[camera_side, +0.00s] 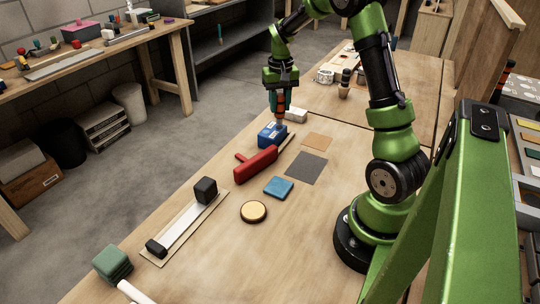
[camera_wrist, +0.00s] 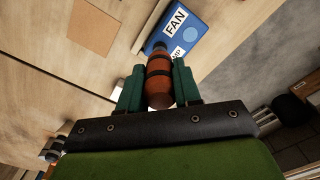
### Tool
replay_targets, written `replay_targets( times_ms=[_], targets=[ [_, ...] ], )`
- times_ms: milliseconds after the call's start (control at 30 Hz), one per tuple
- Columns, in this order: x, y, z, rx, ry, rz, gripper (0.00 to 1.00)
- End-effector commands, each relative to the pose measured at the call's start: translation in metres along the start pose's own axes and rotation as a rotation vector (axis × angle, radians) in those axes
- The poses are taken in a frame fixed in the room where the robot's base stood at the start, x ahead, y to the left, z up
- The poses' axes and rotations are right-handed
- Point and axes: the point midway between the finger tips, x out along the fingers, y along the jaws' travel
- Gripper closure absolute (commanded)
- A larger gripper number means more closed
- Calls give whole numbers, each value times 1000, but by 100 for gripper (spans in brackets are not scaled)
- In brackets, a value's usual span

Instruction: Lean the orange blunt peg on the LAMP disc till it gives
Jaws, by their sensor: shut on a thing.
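The orange blunt peg (camera_wrist: 159,88), with black bands and a dark tip, is held between the teal fingers of my gripper (camera_wrist: 159,72). In the side view my gripper (camera_side: 280,108) points down over the blue box (camera_side: 268,138), the peg tip at or just above its top. In the wrist view the blue box (camera_wrist: 205,18) shows a FAN label (camera_wrist: 175,24) and a round blue disc (camera_wrist: 190,34) beside it. A second label, its end reading "MP", is partly hidden behind the peg. The LAMP disc is not clearly seen; I cannot tell whether the tip touches it.
A red handled block (camera_side: 256,165) lies close in front of the box. A white block (camera_side: 296,115) is behind it. Flat orange (camera_side: 317,141) and grey (camera_side: 306,168) patches, a blue block (camera_side: 279,187) and a round yellow-topped piece (camera_side: 253,211) are nearby on the table.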

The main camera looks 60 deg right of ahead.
Motion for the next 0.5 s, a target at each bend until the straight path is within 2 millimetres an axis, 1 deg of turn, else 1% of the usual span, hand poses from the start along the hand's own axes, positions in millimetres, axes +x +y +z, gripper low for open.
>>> replay_targets(
  times_ms=[100,500],
  targets=[
    [-11,0,0,0,3,-1,100],
    [-43,0,-1,-2,4,-1,100]
  ],
)
